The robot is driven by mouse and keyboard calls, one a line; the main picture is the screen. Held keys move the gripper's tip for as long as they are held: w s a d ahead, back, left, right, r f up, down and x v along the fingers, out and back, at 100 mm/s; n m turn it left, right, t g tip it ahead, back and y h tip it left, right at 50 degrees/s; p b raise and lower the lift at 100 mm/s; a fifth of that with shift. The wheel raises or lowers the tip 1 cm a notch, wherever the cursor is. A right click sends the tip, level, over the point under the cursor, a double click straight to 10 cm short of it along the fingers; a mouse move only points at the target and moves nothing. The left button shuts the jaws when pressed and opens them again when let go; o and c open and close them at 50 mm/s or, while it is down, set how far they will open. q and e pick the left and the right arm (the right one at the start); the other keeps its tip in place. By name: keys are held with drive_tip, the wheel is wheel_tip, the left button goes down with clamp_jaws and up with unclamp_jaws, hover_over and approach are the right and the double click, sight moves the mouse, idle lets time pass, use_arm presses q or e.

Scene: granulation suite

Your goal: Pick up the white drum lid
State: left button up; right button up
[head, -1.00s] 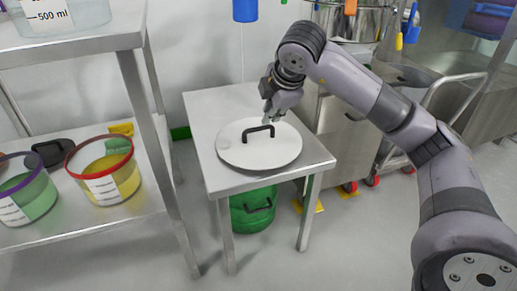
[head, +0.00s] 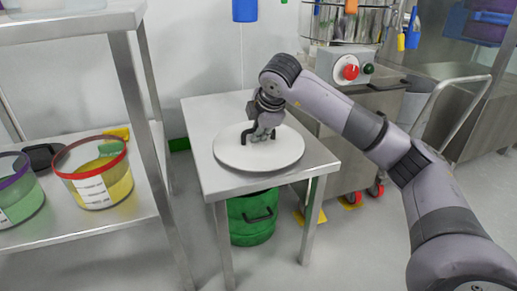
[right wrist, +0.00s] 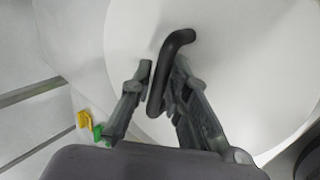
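The white drum lid (head: 238,155) lies flat on a small steel table (head: 203,115). It has a black bent handle (head: 246,138) on top. My right gripper (head: 263,136) reaches down over the lid at the handle. In the right wrist view the lid (right wrist: 245,60) fills much of the picture. There the two fingers of my right gripper (right wrist: 163,75) stand close on either side of the black handle (right wrist: 157,92) and look shut on it. The lid still rests on the tabletop. My left gripper is not in view.
A green drum (head: 252,218) stands under the table. A steel shelf (head: 85,233) at the left holds buckets, one red-rimmed (head: 93,180). Behind my right arm is a steel machine (head: 340,115) with a red button (head: 351,72). The table's front right corner is clear.

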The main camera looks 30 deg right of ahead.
drive_tip(key=shift+c, duration=0.3)
clamp_jaws()
drive_tip(key=shift+r, duration=0.15)
